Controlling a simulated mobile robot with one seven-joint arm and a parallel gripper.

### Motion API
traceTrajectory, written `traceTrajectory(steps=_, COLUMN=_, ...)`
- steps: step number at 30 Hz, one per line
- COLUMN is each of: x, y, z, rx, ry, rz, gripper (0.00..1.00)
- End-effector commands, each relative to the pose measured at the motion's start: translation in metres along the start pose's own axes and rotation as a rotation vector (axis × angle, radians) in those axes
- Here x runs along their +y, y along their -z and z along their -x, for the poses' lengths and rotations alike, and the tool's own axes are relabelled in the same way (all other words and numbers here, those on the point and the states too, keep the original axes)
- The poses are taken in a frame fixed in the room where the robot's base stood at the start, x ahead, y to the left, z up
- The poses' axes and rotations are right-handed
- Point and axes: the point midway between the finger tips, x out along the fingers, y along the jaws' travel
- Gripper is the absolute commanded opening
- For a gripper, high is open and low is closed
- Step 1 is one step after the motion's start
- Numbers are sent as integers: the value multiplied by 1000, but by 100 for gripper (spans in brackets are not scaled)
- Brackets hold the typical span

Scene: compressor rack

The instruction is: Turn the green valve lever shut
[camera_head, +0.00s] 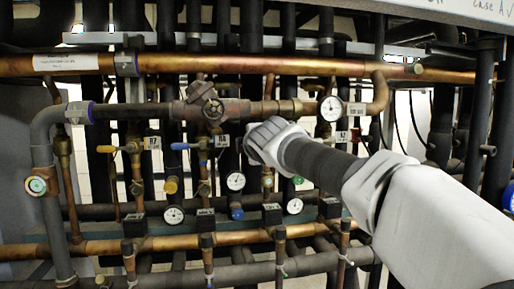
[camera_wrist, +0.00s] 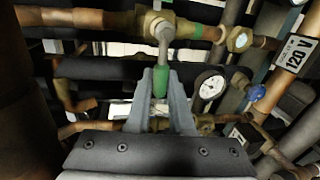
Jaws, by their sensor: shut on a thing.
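The green valve lever (camera_wrist: 160,82) shows in the wrist view, with its grey metal neck (camera_wrist: 164,40) running up to a brass valve on a copper pipe. My gripper (camera_wrist: 161,92) has its two grey fingers on either side of the green handle and is shut on it. The handle points down the picture, toward the gripper's body. In the head view my gripper (camera_head: 262,142) is at the pipe rack, right of the blue lever; my wrist hides the green lever there.
A yellow lever (camera_head: 107,149) and a blue lever (camera_head: 180,146) sit on neighbouring valves to the left. Several round gauges (camera_head: 331,108) are close by, one just right of the fingers in the wrist view (camera_wrist: 209,86). Copper and black pipes crowd the rack.

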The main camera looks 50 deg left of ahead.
Motion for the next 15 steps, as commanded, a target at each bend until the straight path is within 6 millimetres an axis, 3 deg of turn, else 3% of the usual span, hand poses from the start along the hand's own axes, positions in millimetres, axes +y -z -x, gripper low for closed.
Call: traceTrajectory(steps=15, x=6, y=7, z=3, rx=10, ry=-4, rz=-59, gripper=0)
